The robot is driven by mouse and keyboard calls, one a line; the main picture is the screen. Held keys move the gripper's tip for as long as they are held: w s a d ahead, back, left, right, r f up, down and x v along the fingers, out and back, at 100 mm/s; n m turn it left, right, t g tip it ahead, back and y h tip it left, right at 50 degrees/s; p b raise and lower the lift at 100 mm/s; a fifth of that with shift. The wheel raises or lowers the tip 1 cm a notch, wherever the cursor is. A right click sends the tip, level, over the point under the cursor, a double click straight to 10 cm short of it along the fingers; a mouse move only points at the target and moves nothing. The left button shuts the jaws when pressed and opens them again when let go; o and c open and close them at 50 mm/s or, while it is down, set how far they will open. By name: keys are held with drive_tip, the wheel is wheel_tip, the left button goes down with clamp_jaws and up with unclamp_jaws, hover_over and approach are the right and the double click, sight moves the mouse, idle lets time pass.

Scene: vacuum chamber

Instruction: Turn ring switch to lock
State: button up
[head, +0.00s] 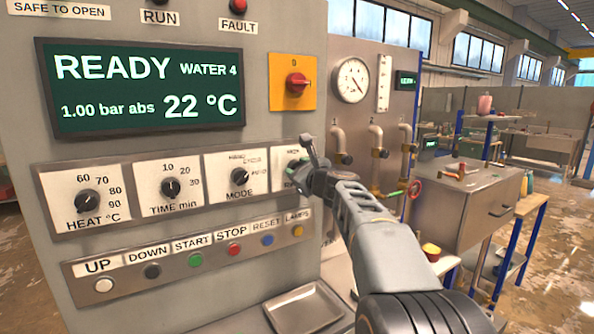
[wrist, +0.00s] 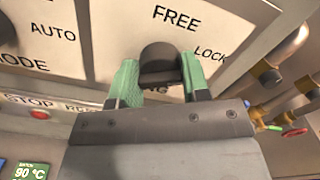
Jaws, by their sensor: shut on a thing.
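The ring switch's black knob (wrist: 160,58) shows in the wrist view on a pale plate, with FREE printed above it and LOCK to its right. My gripper (wrist: 158,75) has its two green fingers on either side of the knob and is shut on it. The fingers and gripper body hide the lower part of the knob and most of the label under it. I cannot tell which mark the knob points to. In the head view my gripper (head: 303,172) is at the right end of the dial row and covers most of the ring switch.
The MODE dial (head: 239,180) is just left of the ring switch. A row of push buttons, with the red STOP button (head: 234,249) among them, runs below. Brass-coloured pipes (head: 376,155) stand to the right. A metal tray (head: 303,306) is below.

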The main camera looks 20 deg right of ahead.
drive_tip(key=shift+f, duration=0.25)
drive_tip(key=o, duration=0.7)
drive_tip(key=shift+d, duration=0.1)
drive_tip(key=shift+o, duration=1.1)
drive_tip(key=shift+r, duration=0.15)
drive_tip(key=s+d+b, duration=0.1)
drive_tip(key=s+b, duration=0.1)
drive_tip(key=s, duration=1.1)
drive_tip(key=shift+s+d+b, duration=0.2)
drive_tip(key=shift+s+b, duration=0.15)
